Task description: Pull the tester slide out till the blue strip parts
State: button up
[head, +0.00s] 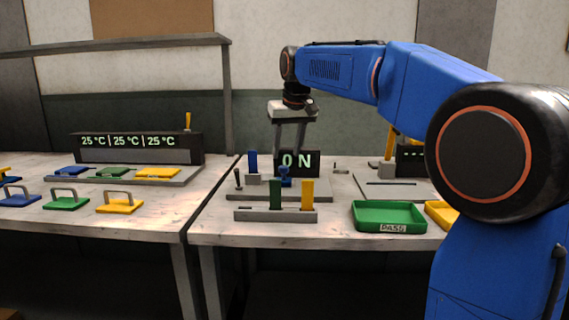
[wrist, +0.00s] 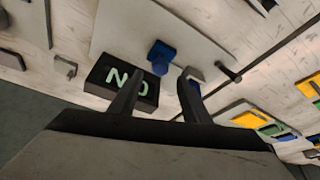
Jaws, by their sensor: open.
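The tester is a grey base plate (head: 245,194) with a black display (head: 298,162) reading ON. A blue strip (head: 252,162) stands upright in a grey block at the plate's left. A blue knob-like piece (head: 285,177) sits in front of the display; I cannot tell how it joins the slide. My gripper (head: 289,148) hangs pointing down over the display area, open and empty. In the wrist view the blue piece (wrist: 161,52) shows beyond the gap between my fingers (wrist: 160,76). The blue strip (wrist: 195,87) is partly hidden by the right finger there.
A rack (head: 262,215) with upright green and yellow strips stands in front of the tester. A green PASS tray (head: 388,216) and a yellow tray (head: 440,214) lie to the right. A thin dark post (head: 238,179) rises at the plate's left. A second table (head: 60,225) is at left.

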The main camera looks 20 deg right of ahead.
aim_at(284, 166)
jog(key=shift+x, duration=2.8)
